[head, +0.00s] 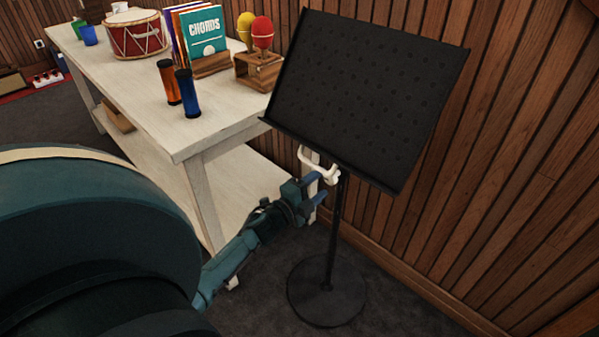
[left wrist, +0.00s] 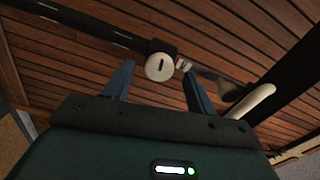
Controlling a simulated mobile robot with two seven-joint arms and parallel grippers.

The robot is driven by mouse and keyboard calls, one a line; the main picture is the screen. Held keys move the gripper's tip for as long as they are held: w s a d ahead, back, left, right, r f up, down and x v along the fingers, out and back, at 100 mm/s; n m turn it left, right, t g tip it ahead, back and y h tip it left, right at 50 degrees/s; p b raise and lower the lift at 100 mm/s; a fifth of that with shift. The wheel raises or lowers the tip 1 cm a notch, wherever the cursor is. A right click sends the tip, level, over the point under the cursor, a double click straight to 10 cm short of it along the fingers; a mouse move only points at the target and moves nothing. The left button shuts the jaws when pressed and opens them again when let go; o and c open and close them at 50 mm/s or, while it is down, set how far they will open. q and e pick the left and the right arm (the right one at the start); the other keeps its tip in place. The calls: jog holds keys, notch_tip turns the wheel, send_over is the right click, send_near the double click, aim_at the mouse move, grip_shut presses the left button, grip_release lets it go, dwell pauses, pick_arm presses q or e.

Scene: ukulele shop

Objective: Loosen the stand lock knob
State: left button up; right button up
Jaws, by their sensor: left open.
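The black music stand has a tilted, perforated desk (head: 370,95), a thin pole (head: 333,235) and a round base (head: 327,290). In the left wrist view, a round whitish knob (left wrist: 159,67) with a dark slot sits on a black collar on the pole. My left gripper (head: 319,188) is beside the pole just below the desk. It is open, and its two blue fingers (left wrist: 158,76) flank the knob in the wrist view; no contact is visible. I cannot pick out the knob clearly in the head view. My right gripper is out of view.
A pale curved bracket (head: 322,169) is close to my left fingers and the pole. A whitewashed table (head: 150,105) on the left holds a red drum (head: 137,35), books (head: 207,33), shakers (head: 187,93) and maracas (head: 262,35). The wood-panelled wall (head: 490,170) stands close behind the stand.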

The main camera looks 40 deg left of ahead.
pick_arm(q)
jog(key=s, duration=0.8)
jog(key=shift+s+a, duration=0.3)
jog(key=shift+s, duration=0.05)
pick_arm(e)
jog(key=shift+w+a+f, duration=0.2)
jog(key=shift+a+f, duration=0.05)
